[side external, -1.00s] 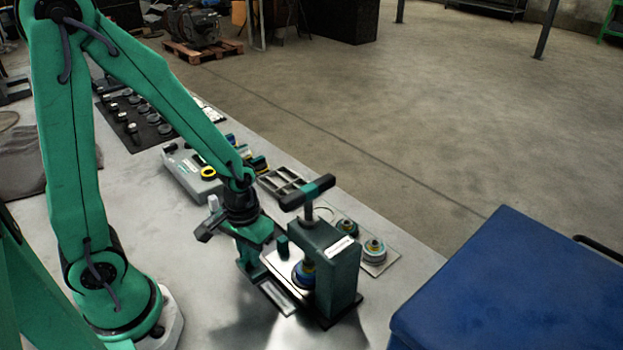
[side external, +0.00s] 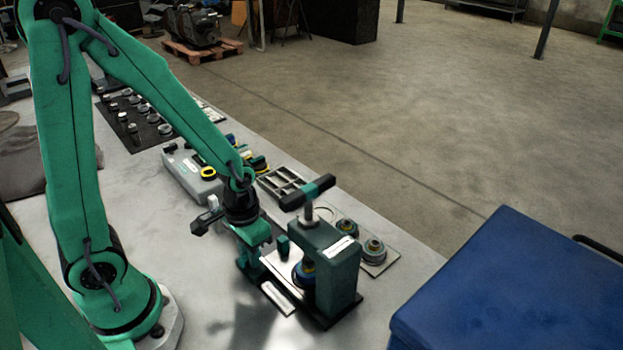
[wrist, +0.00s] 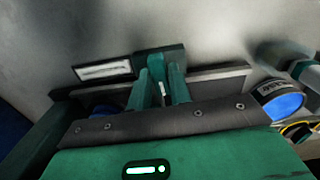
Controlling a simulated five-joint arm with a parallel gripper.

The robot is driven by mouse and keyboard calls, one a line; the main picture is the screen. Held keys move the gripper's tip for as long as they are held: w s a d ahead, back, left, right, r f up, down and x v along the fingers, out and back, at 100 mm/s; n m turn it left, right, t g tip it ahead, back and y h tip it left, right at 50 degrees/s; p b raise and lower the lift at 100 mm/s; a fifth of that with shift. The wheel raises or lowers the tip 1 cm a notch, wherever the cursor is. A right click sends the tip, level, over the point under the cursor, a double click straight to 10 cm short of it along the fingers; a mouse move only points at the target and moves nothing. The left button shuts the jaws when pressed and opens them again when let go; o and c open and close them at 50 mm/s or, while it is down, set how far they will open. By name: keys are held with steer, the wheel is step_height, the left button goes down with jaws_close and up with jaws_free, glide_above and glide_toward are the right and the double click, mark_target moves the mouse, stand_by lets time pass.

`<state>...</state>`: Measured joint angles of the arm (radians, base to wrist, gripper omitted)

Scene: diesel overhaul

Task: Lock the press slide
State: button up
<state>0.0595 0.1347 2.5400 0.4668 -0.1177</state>
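The press (side external: 335,260) is a dark green upright frame with a black T-handle on top, at the bench front. Its pale slide plate (side external: 279,267) reaches out to the left and carries a blue ringed part (side external: 304,272) under the frame. A short dark green knob (side external: 283,245) stands by the plate. My gripper (side external: 254,262) points down at the plate's left end. In the wrist view, my two green fingers (wrist: 160,88) stand apart on either side of a slim green upright piece (wrist: 156,66). Contact with it cannot be made out.
A tray with ringed parts (side external: 373,255) lies behind the press. A grey box (side external: 192,175) and a divided tray (side external: 283,184) stand further back. A blue chest (side external: 510,285) is at the right. Bare bench lies in front of my gripper.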

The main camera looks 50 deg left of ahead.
steer(key=o, duration=0.4)
steer(key=shift+r, duration=2.75)
step_height(320, 180, up, 4)
